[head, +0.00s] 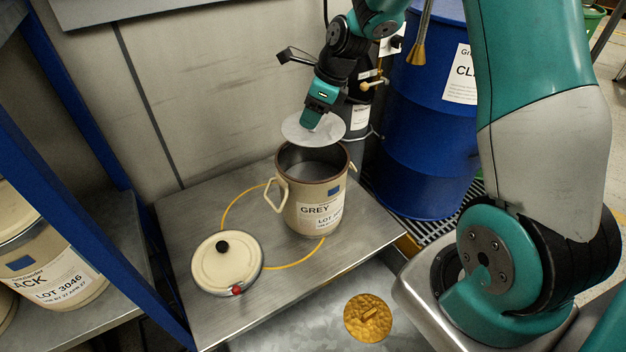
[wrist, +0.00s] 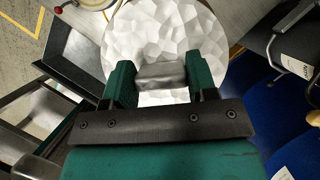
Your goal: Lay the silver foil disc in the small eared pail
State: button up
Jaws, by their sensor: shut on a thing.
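The silver foil disc (head: 298,130) hangs from my gripper (head: 316,121), slightly tilted, above the far part of the pail's mouth. In the wrist view the disc (wrist: 165,35) shows a faceted silver face, and my gripper (wrist: 158,80) is shut on a small grey tab on it. The cream eared pail (head: 296,204), labelled GREY, stands upright and open on the metal bench below, with a dark rim and grey inside. The disc appears apart from the rim.
A cream lid (head: 212,270) with a black knob lies on the bench (head: 185,215) left of the pail. A gold foil disc (head: 368,318) lies on a lower surface in front. A blue drum (head: 425,130) stands at right, and a blue shelf post (head: 80,130) at left.

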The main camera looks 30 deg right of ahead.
notch_tip(320, 180, down, 17)
jog(key=b, duration=0.3)
jog(key=shift+f, duration=0.2)
jog(key=shift+f, duration=0.1)
jog(key=o, duration=0.9)
